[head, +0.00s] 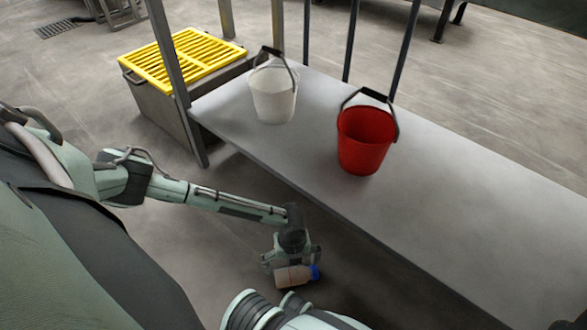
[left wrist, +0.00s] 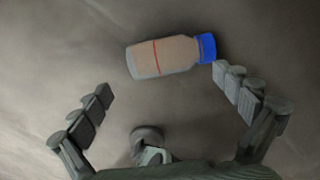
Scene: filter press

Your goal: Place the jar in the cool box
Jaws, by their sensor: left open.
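The jar is a small bottle with tan contents, a red line around it and a blue cap. It shows in the head view (head: 292,276) just below my left gripper (head: 292,262), lying on its side. In the left wrist view the jar (left wrist: 163,56) lies crosswise just beyond the open fingers of my left gripper (left wrist: 162,84), its cap close to the right fingertip. I cannot tell whether they touch, or whether the jar rests on anything. I cannot make out a cool box in either view. My right gripper is not in view.
A long grey bench (head: 440,185) runs diagonally behind the gripper, its front edge close by. On it stand a white bucket (head: 273,97) and a red bucket (head: 365,142). A grey box with a yellow slatted top (head: 185,58) stands back left. Bare floor lies below.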

